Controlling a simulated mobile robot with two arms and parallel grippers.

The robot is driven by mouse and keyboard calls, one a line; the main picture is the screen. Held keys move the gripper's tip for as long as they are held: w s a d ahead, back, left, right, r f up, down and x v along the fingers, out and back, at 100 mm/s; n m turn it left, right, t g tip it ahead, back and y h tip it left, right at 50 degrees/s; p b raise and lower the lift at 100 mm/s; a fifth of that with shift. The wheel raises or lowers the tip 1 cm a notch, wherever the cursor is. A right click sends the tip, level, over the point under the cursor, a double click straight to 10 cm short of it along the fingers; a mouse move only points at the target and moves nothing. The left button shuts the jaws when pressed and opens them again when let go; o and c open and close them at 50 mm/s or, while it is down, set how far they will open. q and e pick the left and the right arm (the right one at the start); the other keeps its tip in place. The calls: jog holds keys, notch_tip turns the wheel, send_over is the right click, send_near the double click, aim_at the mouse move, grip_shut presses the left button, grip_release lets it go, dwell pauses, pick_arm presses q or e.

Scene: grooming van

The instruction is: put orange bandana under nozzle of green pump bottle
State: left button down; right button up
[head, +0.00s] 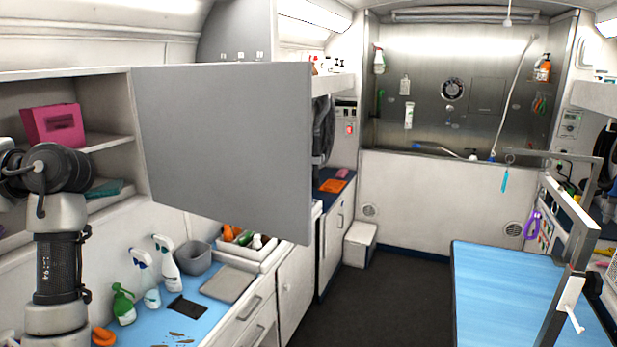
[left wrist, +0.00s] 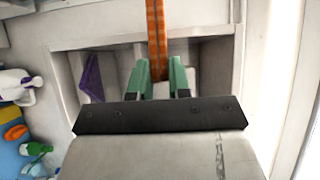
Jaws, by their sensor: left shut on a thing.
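My left gripper (left wrist: 160,75) shows in the left wrist view, with its green fingers shut on a long orange strip, the orange bandana (left wrist: 156,30), which runs up from between the fingertips. In the head view my left arm stands at the left edge; its fingers do not show there. The green pump bottle (head: 123,306) stands on the blue counter at the lower left of the head view, near my arm. Its nozzle is too small to make out well. My right gripper is in neither view.
White spray bottles (head: 168,264), a grey bin (head: 193,257) and a black cloth (head: 187,306) are beside the green bottle. A large grey panel (head: 220,140) juts out above the counter. An orange item (head: 104,337) lies at the counter's front left; another (head: 333,186) lies farther back.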

pick_arm(q)
jog(key=shift+s+a+r+n+g, duration=0.3)
jog(key=shift+s+a+r+g, duration=0.25)
jog(key=shift+s+r, duration=0.3)
jog(key=w+d+f+m+t+h, duration=0.2)
jog(key=d+f+m+t, duration=0.3)
jog(key=f, duration=0.4)
jog(key=w+d+f+m+t+h, duration=0.2)
jog(key=d+f+m+t+h, duration=0.15)
jog(key=f+t, duration=0.45)
jog(key=w+d+f+m+t+h, duration=0.2)
jog(key=d+f+m+t, duration=0.35)
jog(key=f, duration=0.35)
jog(key=shift+s+d+f+m+t+h, duration=1)
jog(key=shift+s+d+f+m+h, duration=0.65)
jog(key=shift+s+d+f+h, duration=2.15)
jog(key=shift+s+d+f+m+t+h, duration=1.4)
jog(key=shift+s+d+f, duration=1.5)
jog(key=shift+d, duration=2.45)
notch_tip(320, 180, down, 10)
jog(key=b, duration=1)
jog(key=shift+s+m+g, duration=0.25)
jog(key=shift+m+g, duration=0.1)
jog(key=shift+g, duration=0.05)
